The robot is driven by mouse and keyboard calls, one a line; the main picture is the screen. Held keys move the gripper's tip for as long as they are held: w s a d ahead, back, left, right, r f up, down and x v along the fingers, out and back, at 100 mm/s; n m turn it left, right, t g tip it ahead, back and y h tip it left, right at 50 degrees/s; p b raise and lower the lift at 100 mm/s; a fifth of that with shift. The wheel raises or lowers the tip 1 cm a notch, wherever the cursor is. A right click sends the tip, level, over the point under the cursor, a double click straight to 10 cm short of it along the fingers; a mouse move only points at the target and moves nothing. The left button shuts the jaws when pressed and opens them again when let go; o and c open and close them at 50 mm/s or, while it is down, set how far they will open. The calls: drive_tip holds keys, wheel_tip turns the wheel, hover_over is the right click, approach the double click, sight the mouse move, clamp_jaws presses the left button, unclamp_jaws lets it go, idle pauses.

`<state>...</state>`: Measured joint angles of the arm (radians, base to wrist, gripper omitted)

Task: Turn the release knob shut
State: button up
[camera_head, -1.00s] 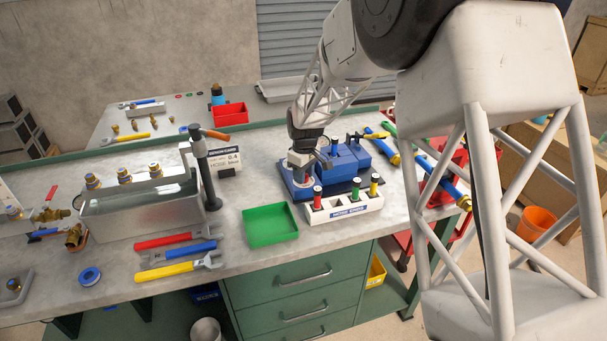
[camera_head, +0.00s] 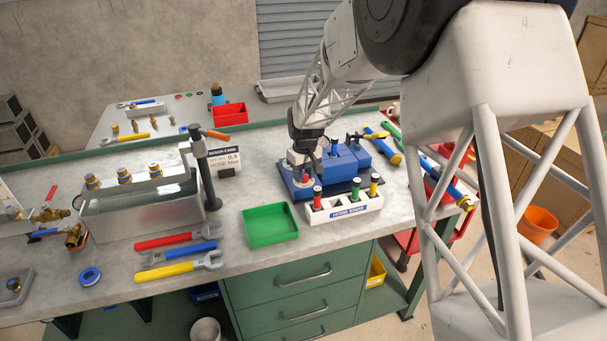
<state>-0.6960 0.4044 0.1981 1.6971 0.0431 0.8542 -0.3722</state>
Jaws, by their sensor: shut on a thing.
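The blue receiver tank unit (camera_head: 352,160) stands on its dark blue base plate on the bench. My gripper (camera_head: 306,172) points down at the left end of this unit. It is shut on a small part there, which I take to be the release knob; a bit of red (camera_head: 306,178) shows just below the jaws. The fingers and the arm hide most of the knob, so its angle cannot be read.
A white rack (camera_head: 345,209) with red, green and yellow topped pieces stands close in front of the unit. A green tray (camera_head: 270,226) lies to the left. A dark post (camera_head: 206,175) with an orange handle and a sign (camera_head: 226,160) stand further left.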

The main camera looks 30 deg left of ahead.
sight(305, 175)
drive_tip(key=m, duration=1.4)
drive_tip(key=shift+d, duration=0.1)
idle(0.3)
drive_tip(key=o, duration=0.9)
drive_tip(key=shift+o, duration=0.2)
drive_tip(key=shift+r, duration=0.1)
drive_tip(key=shift+d+r, duration=0.15)
drive_tip(key=shift+r, duration=3.7)
